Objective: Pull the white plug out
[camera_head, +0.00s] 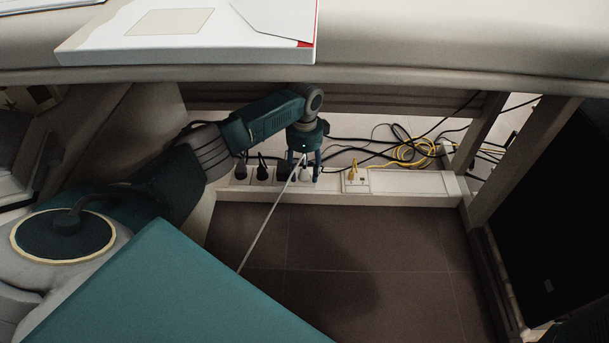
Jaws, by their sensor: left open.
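The white plug (305,174) sits at the power strip (420,183) under the desk, with its white cord (264,228) running down to the left across the floor. My left gripper (304,178) points down over the white plug, its fingers on either side of it. The gripper is open, and the fingers partly hide the plug. Whether the fingers touch it cannot be told. My right gripper is not in view.
Black plugs (262,172) stand to the left of the white plug, and a yellow plug (352,172) stands to the right. Tangled black and yellow cables (412,150) lie behind. The desk edge (450,78) is above. The tiled floor (400,260) in front is clear.

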